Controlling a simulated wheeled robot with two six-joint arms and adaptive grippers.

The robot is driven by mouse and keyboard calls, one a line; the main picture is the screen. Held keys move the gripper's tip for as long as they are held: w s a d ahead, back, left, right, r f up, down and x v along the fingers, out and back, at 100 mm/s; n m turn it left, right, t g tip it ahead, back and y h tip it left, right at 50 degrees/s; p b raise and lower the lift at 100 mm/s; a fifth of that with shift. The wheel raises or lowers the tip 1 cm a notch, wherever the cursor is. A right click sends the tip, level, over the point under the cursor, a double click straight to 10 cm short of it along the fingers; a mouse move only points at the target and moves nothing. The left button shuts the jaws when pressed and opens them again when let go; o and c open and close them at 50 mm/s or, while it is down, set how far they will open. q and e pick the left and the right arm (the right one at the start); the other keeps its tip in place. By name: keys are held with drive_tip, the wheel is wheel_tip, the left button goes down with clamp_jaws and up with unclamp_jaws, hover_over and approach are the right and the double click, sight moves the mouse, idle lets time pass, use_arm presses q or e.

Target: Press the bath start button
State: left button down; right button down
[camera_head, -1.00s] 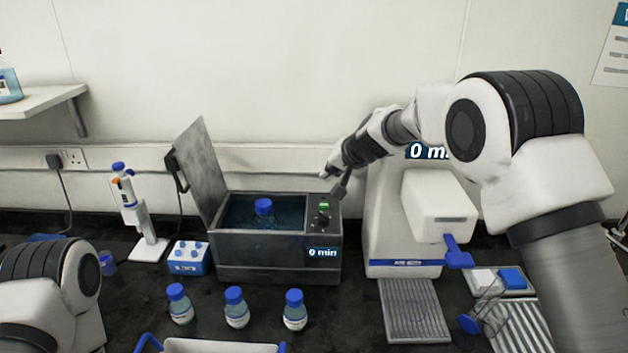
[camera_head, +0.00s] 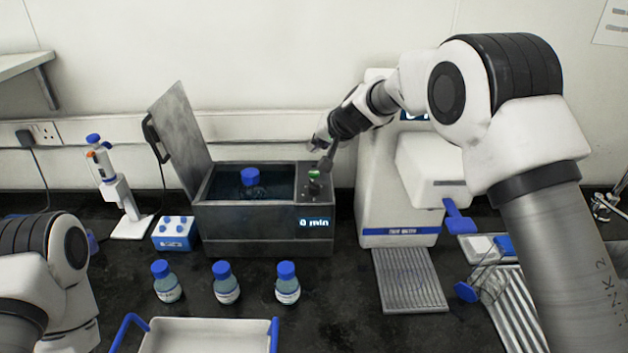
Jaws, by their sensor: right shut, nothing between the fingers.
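The dark grey water bath (camera_head: 255,230) stands on the bench with its lid raised on the left side. A blue-capped bottle (camera_head: 250,178) sits in its water. The front display (camera_head: 314,222) reads "0 min". A small green start button (camera_head: 314,174) is on the bath's right-hand control panel, with a dark knob just below it. My right gripper (camera_head: 324,168) is shut and empty, pointing down right beside the green button. I cannot tell whether it touches the button. My left arm is at the lower left; its gripper is out of view.
Several blue-capped items stand nearby: bottles (camera_head: 226,283) in front, and a blue rack (camera_head: 173,233) and pipette stand (camera_head: 118,190) to the left. A white tray (camera_head: 205,338) is at the front. A white machine (camera_head: 380,205) stands close right of the bath.

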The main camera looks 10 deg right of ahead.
sight(316, 174)
wheel_tip(316, 174, down, 4)
drive_tip(key=b, duration=0.3)
drive_tip(key=shift+f, duration=0.1)
drive_tip(key=shift+w+f, duration=0.2)
drive_tip(key=shift+f, duration=0.05)
drive_tip(key=shift+s+r, duration=0.25)
drive_tip(key=shift+w+f, duration=0.1)
drive_tip(key=shift+w, duration=0.05)
idle(0.5)
drive_tip(key=shift+f+b, duration=0.4)
drive_tip(key=shift+b, duration=0.25)
